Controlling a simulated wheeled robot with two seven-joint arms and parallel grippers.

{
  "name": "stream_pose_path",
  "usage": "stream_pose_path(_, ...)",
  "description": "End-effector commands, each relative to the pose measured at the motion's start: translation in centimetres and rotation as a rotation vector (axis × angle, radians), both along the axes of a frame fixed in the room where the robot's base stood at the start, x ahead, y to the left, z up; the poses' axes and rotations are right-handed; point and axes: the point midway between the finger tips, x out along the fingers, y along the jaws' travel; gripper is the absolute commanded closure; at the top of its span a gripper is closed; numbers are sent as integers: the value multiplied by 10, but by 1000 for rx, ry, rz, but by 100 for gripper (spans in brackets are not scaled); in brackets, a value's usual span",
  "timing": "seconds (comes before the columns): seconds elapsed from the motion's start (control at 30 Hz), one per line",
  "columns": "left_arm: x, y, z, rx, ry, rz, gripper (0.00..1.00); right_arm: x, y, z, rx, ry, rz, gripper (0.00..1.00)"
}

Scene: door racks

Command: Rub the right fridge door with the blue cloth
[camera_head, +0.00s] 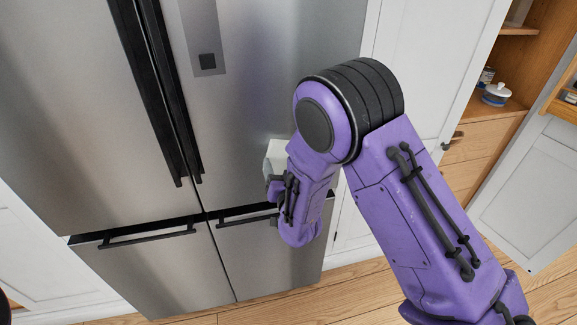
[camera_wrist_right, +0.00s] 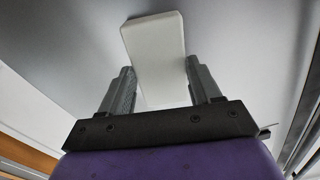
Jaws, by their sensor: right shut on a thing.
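The right fridge door (camera_head: 255,85) is brushed steel with a grey panel near its upper left. My right gripper (camera_wrist_right: 162,82) is shut on a pale, whitish rectangular pad (camera_wrist_right: 155,45). The pad also shows at the lower right of that door in the head view (camera_head: 276,154). No blue cloth shows; the held pad looks white. In the right wrist view the pad lies at or very close to a grey surface; I cannot tell whether it touches. My right arm hides part of the door and most of the gripper in the head view. My left gripper is not in view.
The left fridge door (camera_head: 65,95) and long black handles (camera_head: 160,90) stand to the left. Lower doors have black bar handles (camera_head: 150,236). White cabinets (camera_head: 425,60) and wooden shelves with a small pot (camera_head: 496,94) are at right. Wooden floor (camera_head: 345,290) lies below.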

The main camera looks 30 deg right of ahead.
Motion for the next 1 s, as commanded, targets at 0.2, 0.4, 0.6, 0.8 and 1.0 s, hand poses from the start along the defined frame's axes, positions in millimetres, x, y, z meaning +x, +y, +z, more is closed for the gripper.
stream_pose_path(0.2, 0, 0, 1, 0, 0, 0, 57, 3, 10, 1, 1, -1, 1, 61)
stream_pose_path(0.4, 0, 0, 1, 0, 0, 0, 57, 8, 29, 1, 0, -2, 3, 61)
stream_pose_path(0.6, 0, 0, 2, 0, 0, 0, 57, 12, 40, 0, 1, -1, 1, 61)
stream_pose_path(0.8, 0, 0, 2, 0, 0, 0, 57, 17, 54, 0, 0, -2, 3, 61)
stream_pose_path(1.0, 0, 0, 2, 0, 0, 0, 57, 23, 72, 0, 1, -1, 2, 61)
